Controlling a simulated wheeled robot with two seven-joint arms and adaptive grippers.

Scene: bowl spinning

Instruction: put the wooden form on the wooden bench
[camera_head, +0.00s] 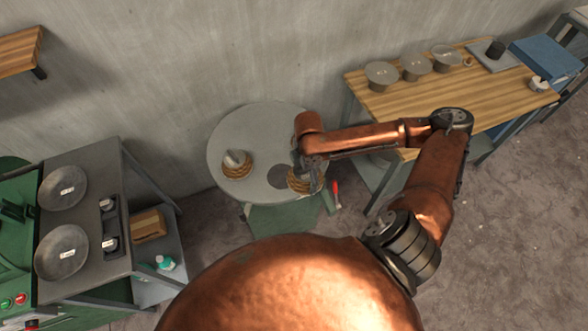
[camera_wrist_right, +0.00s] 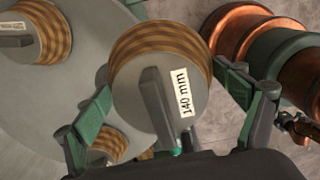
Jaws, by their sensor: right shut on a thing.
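A wooden form (camera_head: 299,186) with banded wooden sides is at the right of the round grey table. In the right wrist view the form (camera_wrist_right: 139,58) has a grey top, an upright grey handle and a "140 mm" label. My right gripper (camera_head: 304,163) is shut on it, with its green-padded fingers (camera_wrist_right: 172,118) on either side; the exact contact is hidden. A dark round patch beside it on the table looks like its shadow. The wooden bench (camera_head: 410,101) stands at the upper right. My left gripper is not in view.
Another form (camera_head: 236,168) sits on the left of the round table (camera_head: 262,122). Several grey round pieces (camera_head: 382,75) line the bench's back; a grey plate and blue box (camera_head: 545,55) are at its far right. The bench's front middle is clear. A red-handled tool (camera_head: 335,192) is beside the table.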

